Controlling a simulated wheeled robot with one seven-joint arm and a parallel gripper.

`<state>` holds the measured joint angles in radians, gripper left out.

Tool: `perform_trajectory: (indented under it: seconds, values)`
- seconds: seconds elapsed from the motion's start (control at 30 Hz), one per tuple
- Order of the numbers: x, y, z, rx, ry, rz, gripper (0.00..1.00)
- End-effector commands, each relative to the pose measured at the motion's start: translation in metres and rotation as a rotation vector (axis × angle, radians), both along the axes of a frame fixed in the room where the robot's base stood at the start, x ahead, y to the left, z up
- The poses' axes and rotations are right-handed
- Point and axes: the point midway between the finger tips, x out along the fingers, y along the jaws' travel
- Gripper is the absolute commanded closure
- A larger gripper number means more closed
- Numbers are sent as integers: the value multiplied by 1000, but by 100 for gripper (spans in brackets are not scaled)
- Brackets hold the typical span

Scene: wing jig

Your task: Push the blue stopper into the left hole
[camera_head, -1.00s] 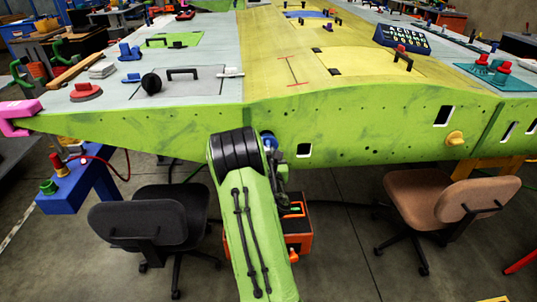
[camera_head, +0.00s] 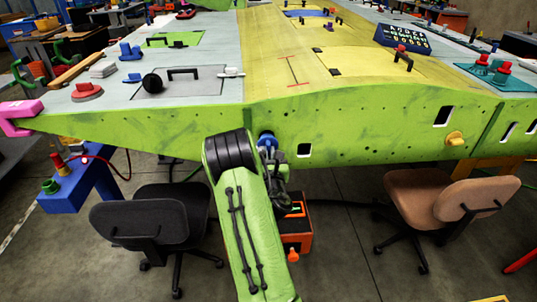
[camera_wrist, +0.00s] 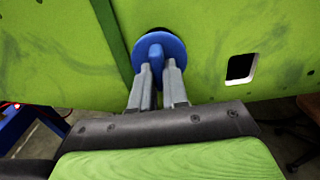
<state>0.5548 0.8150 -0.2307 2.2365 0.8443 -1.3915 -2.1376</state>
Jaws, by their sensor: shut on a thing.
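The blue stopper (camera_wrist: 172,46) has a round flange and a grip tab. My gripper (camera_wrist: 158,65) is shut on its tab, one finger on each side, in front of the wing's green side face. A dark round hole (camera_wrist: 160,30) shows as an arc above the flange; the stopper hides the rest. I cannot tell how far the stopper's far end is in the hole. In the head view the blue stopper (camera_head: 266,138) is against or just before the green face, with my gripper (camera_head: 270,152) partly hidden by my arm.
A rectangular cutout (camera_head: 303,150) lies right of the stopper, and a yellow knob (camera_head: 455,138) further right. A black chair (camera_head: 150,220) and a brown chair (camera_head: 440,205) stand below the wing edge. An orange box (camera_head: 297,235) is on the floor beside my arm.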

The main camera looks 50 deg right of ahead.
Motion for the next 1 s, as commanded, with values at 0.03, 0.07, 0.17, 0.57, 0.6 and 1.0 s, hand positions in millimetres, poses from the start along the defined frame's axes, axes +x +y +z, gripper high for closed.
perform_trajectory:
  seconds: [0.03,0.07,0.17,0.57,0.6,1.0]
  values:
    - [1,-1,2,-1,-1,0,100]
    - [1,-2,2,-1,-1,-1,100]
    - [3,-4,2,-1,-1,-1,100]
    - [9,-12,2,-1,0,-1,100]
    - [10,-12,2,-1,0,-1,100]
    - [16,-19,2,-1,-1,-1,100]
